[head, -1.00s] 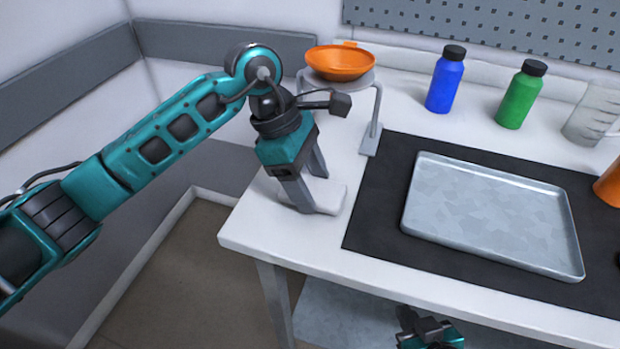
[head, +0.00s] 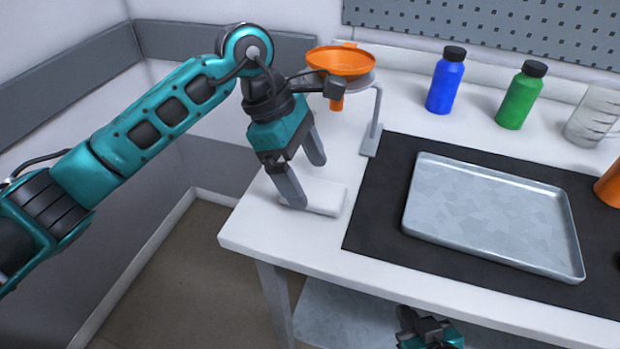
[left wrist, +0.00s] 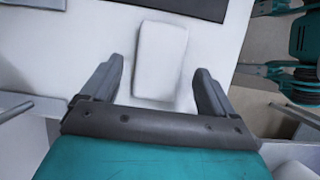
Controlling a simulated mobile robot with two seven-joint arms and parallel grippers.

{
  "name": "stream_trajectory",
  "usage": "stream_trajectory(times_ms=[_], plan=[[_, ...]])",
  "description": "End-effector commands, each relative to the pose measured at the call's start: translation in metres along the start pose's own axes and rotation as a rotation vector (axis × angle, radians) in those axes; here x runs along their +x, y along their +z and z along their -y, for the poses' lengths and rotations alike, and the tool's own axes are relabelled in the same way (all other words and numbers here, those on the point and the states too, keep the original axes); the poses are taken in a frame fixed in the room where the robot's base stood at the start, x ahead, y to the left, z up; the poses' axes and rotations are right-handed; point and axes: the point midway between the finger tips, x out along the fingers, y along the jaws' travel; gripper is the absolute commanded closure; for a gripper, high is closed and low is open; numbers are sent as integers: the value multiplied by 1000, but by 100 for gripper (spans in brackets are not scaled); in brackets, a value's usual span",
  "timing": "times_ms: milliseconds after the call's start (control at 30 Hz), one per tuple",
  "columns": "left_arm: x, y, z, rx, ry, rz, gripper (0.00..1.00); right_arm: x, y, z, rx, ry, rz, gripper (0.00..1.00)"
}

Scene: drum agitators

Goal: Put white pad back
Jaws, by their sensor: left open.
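The white pad (head: 326,198) lies flat on the white table near its left front corner. My left gripper (head: 306,184) is open just above and to the left of the pad, fingers pointing down. In the left wrist view the white pad (left wrist: 160,58) lies ahead of and between the open fingers of my left gripper (left wrist: 154,85), and neither finger visibly grips it. My right gripper (head: 432,335) shows only in part at the bottom edge, below the table top; its fingers cannot be made out.
An orange funnel (head: 341,61) sits in a grey stand (head: 374,128) just behind my left gripper. A metal tray (head: 490,213) lies on a black mat (head: 385,188) to the right. A blue bottle (head: 445,85), a green bottle (head: 519,99) and a clear jug (head: 592,115) stand behind.

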Motion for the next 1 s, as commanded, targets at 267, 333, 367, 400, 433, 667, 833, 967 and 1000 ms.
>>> stream_trajectory(times_ms=[267, 333, 367, 400, 433, 667, 833, 967, 1000], plan=[[-62, 0, -1, 0, 5, -2, 12, 1, 3, -1, 0, 1, 6, 100], [-74, 0, -1, 0, 4, -1, 12, 1, 3, -1, 0, 2, 6, 100], [-78, 0, -1, -1, 4, -2, 12, 1, 3, -1, 0, 2, 6, 100], [-83, -1, -1, -2, 3, -2, 12, 1, 3, -1, 0, 2, 6, 100], [-86, -1, -1, -2, 3, -1, 12, 1, 3, -1, 0, 2, 6, 100], [-96, -1, 0, -2, 1, 0, 12, 0, 2, -1, 1, 3, 5, 100], [-96, 0, 0, -2, 0, 0, 12, 0, 2, -1, 1, 3, 4, 100], [-96, 0, 0, -1, 0, 0, 12, 0, 2, -1, 1, 3, 3, 100], [-96, 0, 0, -1, 0, 0, 12, 0, 1, -1, 1, 3, 3, 100]])
